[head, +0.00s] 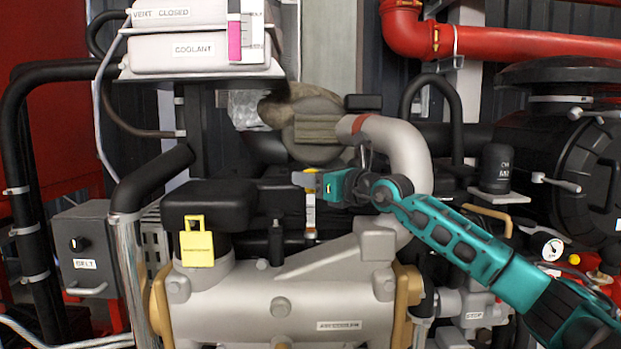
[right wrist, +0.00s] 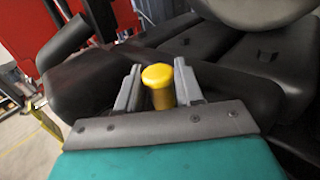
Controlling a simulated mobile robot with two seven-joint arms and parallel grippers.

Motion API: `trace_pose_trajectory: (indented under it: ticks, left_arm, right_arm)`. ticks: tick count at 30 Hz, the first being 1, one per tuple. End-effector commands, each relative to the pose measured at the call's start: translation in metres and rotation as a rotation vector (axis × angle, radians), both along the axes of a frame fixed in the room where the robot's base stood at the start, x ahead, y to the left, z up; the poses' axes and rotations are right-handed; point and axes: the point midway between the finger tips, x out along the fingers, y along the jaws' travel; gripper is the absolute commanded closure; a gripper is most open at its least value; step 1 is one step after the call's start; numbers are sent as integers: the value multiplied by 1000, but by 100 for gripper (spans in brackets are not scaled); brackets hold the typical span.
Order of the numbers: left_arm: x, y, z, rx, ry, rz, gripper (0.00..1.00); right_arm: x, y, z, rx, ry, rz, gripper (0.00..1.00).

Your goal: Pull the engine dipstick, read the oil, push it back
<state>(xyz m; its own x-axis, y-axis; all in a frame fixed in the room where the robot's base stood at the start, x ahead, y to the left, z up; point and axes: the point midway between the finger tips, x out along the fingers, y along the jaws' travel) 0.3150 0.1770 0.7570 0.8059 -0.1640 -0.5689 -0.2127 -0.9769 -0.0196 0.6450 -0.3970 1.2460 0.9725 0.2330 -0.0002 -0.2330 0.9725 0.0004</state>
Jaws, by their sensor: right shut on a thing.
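The engine dipstick has a yellow, round-topped handle (right wrist: 158,78), seen between my fingers in the right wrist view. My right gripper (head: 308,182) comes in from the right in the head view and is shut on this handle, above the grey engine block. Any oil mark is not visible. My left gripper is not in view.
A yellow padlock-shaped tag (head: 197,243) stands at the front left of the engine. A black cover (head: 210,205) lies left of the gripper and a grey curved pipe (head: 405,150) rises close behind my right arm. The coolant tank (head: 190,50) is at upper left.

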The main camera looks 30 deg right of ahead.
Motion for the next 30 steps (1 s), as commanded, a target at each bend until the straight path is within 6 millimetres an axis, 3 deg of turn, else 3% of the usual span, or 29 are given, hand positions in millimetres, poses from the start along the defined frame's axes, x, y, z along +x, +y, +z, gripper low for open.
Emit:
trace_pose_trajectory:
  ticks: [9, 20, 21, 24, 30]
  left_arm:
    - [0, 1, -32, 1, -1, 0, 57]
    - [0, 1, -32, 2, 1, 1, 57]
    - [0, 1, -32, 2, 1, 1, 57]
    - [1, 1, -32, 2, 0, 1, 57]
    - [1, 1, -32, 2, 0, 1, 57]
  right_arm:
    - [0, 0, -43, 0, 1, 0, 100]
    - [0, 0, -43, -1, 0, 0, 100]
    - [0, 0, -43, -1, 0, 0, 60]
    - [0, 0, -43, -1, 0, 0, 51]
    - [0, 0, -43, -1, 0, 0, 50]
